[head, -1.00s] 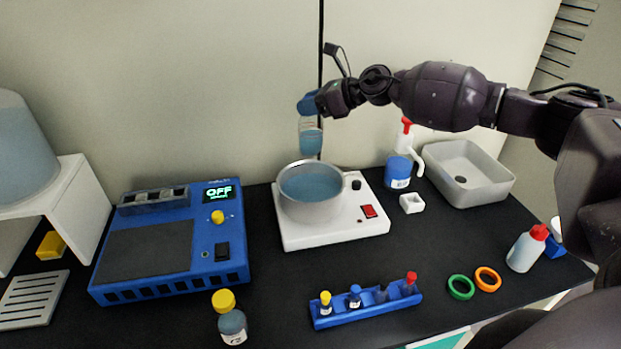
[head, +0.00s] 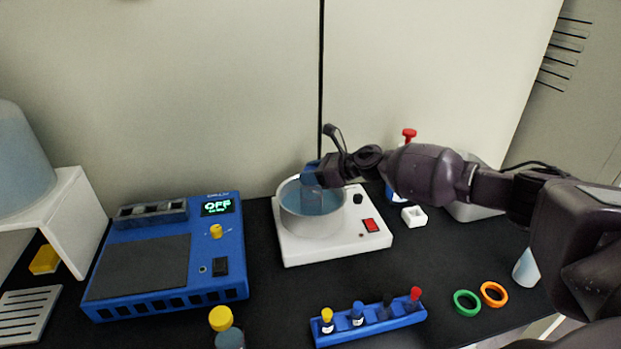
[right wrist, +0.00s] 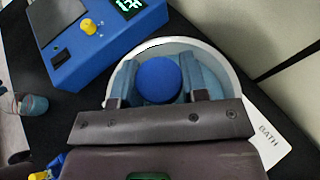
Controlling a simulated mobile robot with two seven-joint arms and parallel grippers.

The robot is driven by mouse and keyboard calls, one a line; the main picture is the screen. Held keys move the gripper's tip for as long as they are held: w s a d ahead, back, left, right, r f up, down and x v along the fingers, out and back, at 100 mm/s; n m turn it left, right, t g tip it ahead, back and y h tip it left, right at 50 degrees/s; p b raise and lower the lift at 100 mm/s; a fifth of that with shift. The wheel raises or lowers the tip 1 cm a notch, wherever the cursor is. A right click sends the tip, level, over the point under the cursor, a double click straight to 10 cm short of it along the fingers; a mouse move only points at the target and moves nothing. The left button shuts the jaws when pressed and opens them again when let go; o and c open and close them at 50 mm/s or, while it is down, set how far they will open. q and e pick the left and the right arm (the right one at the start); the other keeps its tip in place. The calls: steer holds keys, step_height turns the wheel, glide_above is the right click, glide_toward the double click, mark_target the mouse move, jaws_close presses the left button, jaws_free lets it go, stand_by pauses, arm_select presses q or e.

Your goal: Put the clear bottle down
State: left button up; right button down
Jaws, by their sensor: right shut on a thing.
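In the right wrist view the bottle's round blue cap (right wrist: 158,80) shows between the two fingers, inside the pot's rim (right wrist: 195,45). The bottle's body is hidden below the cap and by the gripper, so I cannot tell whether it touches the pot's bottom. Bluish water (head: 322,204) fills the pot. My left gripper is not in view.
A blue device (head: 165,255) reading OFF stands to the left. A blue rack (head: 370,322) with several capped vials, a green ring (head: 466,303) and an orange ring (head: 493,294) lie in front. A yellow-capped bottle (head: 228,335) stands at the front edge.

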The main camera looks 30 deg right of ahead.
steer(key=shift+f, duration=0.55)
steer(key=shift+f, duration=0.15)
steer(key=c, duration=0.6)
jaws_free()
steer(key=shift+c, duration=0.2)
steer(key=shift+r, duration=0.2)
steer(key=shift+s+d, duration=0.25)
steer(key=v, duration=1.1)
steer(key=shift+r, duration=0.2)
